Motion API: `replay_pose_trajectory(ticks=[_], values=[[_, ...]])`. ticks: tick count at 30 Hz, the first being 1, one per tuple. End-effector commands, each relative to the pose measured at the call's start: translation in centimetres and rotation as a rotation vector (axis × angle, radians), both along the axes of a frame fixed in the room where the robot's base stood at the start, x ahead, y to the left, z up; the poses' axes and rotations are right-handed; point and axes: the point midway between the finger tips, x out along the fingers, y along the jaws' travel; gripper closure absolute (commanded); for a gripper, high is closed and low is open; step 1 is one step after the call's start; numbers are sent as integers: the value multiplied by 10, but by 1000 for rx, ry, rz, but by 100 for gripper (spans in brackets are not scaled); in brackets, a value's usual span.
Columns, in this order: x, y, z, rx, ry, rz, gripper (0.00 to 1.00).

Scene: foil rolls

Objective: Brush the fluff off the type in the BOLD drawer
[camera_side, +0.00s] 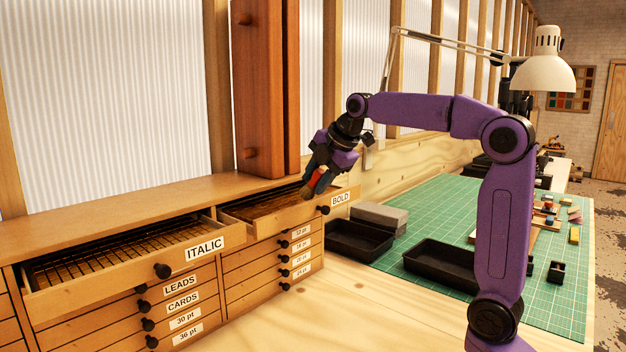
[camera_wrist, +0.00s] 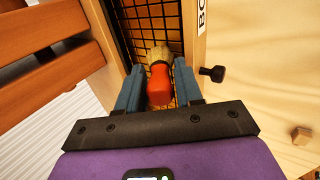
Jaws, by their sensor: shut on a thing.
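The BOLD drawer (camera_side: 258,213) is pulled out at the top of the cabinet's right column, its white label (camera_side: 340,198) at the front right. In the wrist view, the drawer's dark grid of compartments (camera_wrist: 135,22) shows ahead of the fingers. My gripper (camera_side: 315,182) is over this drawer, pointing down into it. It is shut on a brush with a red handle (camera_wrist: 159,85) and pale bristles (camera_wrist: 158,52). The bristles are over the grid; I cannot tell whether they touch the type. No fluff can be made out.
The ITALIC drawer (camera_side: 125,262) is also open, to the left. A reddish wooden post (camera_side: 262,90) stands close behind the BOLD drawer. Black trays (camera_side: 358,240) and a grey block (camera_side: 379,217) lie right of the cabinet, by the green mat (camera_side: 440,215).

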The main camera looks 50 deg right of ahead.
Motion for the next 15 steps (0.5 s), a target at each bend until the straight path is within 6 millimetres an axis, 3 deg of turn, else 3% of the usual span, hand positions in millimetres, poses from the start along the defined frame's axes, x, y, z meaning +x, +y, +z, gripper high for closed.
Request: replay_pose_trajectory(ticks=[9, 15], values=[[0, -1, 0, -3, 6, -2, 95], [0, -1, 15, -1, 2, -2, 95]])
